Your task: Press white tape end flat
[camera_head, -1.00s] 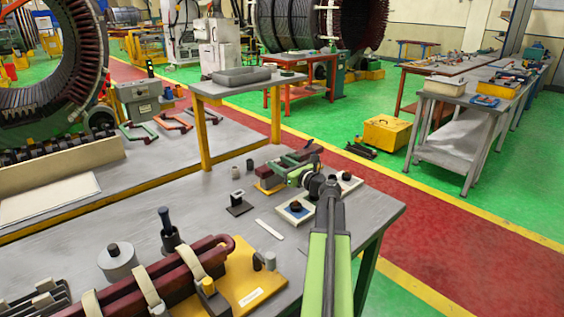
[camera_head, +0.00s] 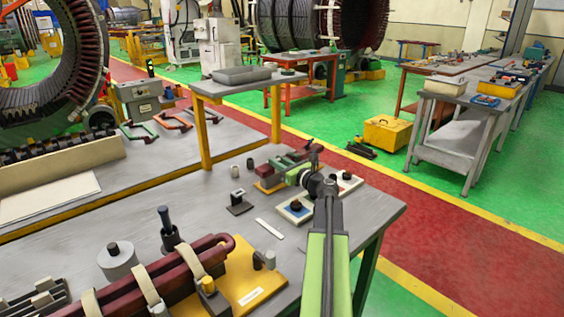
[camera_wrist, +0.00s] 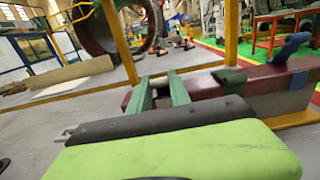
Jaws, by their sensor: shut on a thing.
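My gripper (camera_head: 299,173) is at the far end of the workbench, at a dark red bar (camera_head: 294,158) on a yellow base. In the wrist view, my gripper's two green fingers (camera_wrist: 158,91) reach over the dark red bar (camera_wrist: 228,84). A gap shows between them; what they are shut on is not clear. Pale tape bands (camera_head: 150,285) wrap a dark red coil (camera_head: 185,268) at the front left, well apart from my gripper. A thin white strip (camera_head: 269,229) lies flat on the bench. I cannot tell which piece is the white tape end.
The coil rests on a yellow plate (camera_head: 262,290). A blue-handled tool (camera_head: 166,226) and a grey spool (camera_head: 117,260) stand by it.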

